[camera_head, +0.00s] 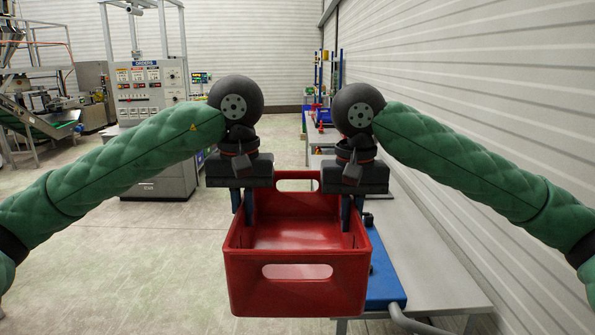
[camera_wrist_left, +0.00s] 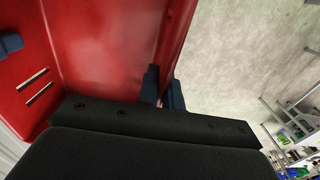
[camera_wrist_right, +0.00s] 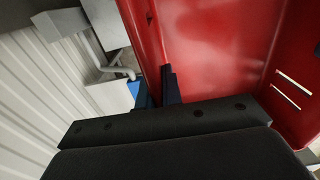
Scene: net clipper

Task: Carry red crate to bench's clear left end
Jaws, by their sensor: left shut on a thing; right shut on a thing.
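The red crate (camera_head: 295,290) hangs between my two grippers in the head view, upright and apparently empty. My left gripper (camera_head: 242,205) is shut on its left side wall, and my right gripper (camera_head: 352,208) is shut on its right side wall. In the left wrist view the fingers (camera_wrist_left: 162,88) straddle the crate wall (camera_wrist_left: 110,50). In the right wrist view the fingers (camera_wrist_right: 160,92) also straddle the wall (camera_wrist_right: 215,40). The grey bench (camera_head: 430,265) runs along the right wall, behind and to the right of the crate. The crate hides part of it.
A blue mat or tray (camera_head: 385,285) lies on the bench beside the crate, partly hidden. A grey tube (camera_head: 415,325) curves at the bench's near end. A control cabinet (camera_head: 150,105) stands at the back left. The floor (camera_head: 120,270) at left is clear.

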